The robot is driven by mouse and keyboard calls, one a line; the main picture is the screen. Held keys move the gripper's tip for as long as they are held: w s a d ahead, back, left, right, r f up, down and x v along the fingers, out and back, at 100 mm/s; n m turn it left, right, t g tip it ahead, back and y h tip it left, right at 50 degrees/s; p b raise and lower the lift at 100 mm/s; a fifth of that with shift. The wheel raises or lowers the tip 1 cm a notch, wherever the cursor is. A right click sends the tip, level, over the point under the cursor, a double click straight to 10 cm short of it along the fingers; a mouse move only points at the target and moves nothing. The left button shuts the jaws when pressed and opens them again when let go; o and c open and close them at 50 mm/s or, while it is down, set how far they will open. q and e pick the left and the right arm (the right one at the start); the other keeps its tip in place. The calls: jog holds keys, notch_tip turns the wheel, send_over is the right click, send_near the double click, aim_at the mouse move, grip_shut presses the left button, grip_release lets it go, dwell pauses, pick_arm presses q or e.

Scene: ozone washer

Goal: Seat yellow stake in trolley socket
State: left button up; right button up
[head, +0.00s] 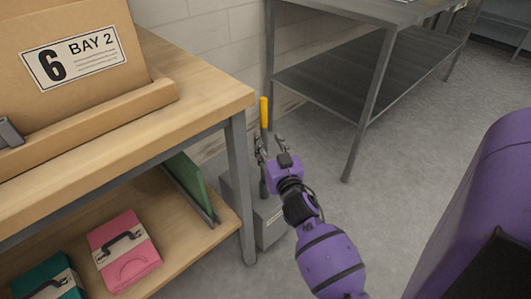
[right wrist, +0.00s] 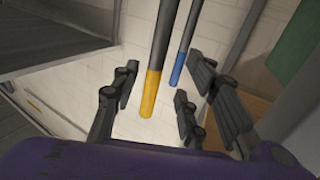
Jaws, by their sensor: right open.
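The yellow stake (head: 264,112) stands upright, with a yellow top and a dark shaft running down toward a grey box (head: 272,222) on the floor. My right gripper (head: 271,146) is open, its fingers about the shaft below the yellow part in the head view. In the right wrist view the stake's yellow end (right wrist: 151,92) shows between the open fingers (right wrist: 155,84), with no clear contact. I cannot tell how the shaft's foot sits in the box. No trolley socket can be made out. My left gripper is not in view.
A blue-ended stake (right wrist: 179,70) stands beside the yellow one. A wooden bench (head: 215,92) is close on the left, with a cardboard box (head: 75,65), a pink case (head: 122,250) and a green panel (head: 188,186). A metal table (head: 325,85) stands behind. The floor (head: 420,150) is clear.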

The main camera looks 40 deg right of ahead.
aim_at(265, 133)
jog(key=x, duration=0.3)
jog(key=shift+f+b, duration=0.15)
jog(key=shift+b, duration=0.25)
jog(key=x, duration=0.3)
jog(key=shift+w+d+f+b, duration=0.15)
jog(key=shift+d+f+b, duration=0.1)
jog(key=shift+d+b, duration=0.15)
jog(key=shift+w, duration=0.25)
jog(key=shift+r, duration=0.1)
jog(key=c, duration=0.3)
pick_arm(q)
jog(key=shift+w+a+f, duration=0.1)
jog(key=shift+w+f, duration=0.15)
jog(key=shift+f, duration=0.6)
pick_arm(e)
grip_shut()
